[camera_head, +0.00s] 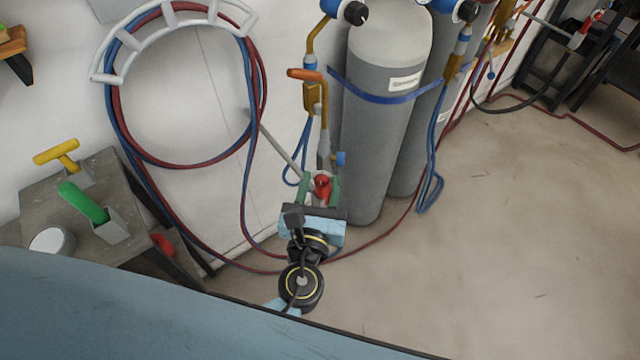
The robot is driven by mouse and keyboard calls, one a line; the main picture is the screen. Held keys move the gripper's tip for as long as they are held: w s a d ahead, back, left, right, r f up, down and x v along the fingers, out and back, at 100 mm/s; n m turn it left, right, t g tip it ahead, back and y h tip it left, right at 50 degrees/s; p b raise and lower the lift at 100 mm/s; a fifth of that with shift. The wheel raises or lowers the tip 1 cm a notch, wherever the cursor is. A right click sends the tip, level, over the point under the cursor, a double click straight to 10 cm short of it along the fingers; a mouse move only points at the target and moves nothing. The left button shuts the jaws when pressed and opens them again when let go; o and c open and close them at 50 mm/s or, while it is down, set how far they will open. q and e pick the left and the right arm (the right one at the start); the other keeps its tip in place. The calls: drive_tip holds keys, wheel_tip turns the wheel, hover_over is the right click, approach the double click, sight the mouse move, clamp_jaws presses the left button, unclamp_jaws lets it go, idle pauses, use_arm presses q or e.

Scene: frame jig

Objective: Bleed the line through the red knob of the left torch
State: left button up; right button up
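The left torch (324,130) hangs upright in front of the grey gas cylinders, near the middle of the camera_head view. Its red knob (322,186) is at its lower end, and a blue knob (341,158) sits just above and to the right. My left gripper (320,188) has its green fingers on either side of the red knob. The fingers look apart, with the knob between them; whether they touch it is hard to tell. My wrist hides what lies below the knob. My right gripper is not in view.
Two grey cylinders (386,130) with a blue strap stand behind the torch. Red and blue hoses (262,90) hang on a white wall rack (170,22) and cross the floor. A small table (125,165) with green and yellow-handled things stands left. Floor at right is mostly clear.

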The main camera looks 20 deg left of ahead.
use_arm(q)
drive_tip(key=c, duration=0.8)
drive_tip(key=n+b, duration=0.1)
drive_tip(key=n, duration=0.1)
drive_tip(key=shift+f+n, duration=0.15)
drive_tip(key=shift+n, duration=0.15)
drive_tip(key=shift+n+b, duration=0.35)
drive_tip(key=shift+n, duration=0.45)
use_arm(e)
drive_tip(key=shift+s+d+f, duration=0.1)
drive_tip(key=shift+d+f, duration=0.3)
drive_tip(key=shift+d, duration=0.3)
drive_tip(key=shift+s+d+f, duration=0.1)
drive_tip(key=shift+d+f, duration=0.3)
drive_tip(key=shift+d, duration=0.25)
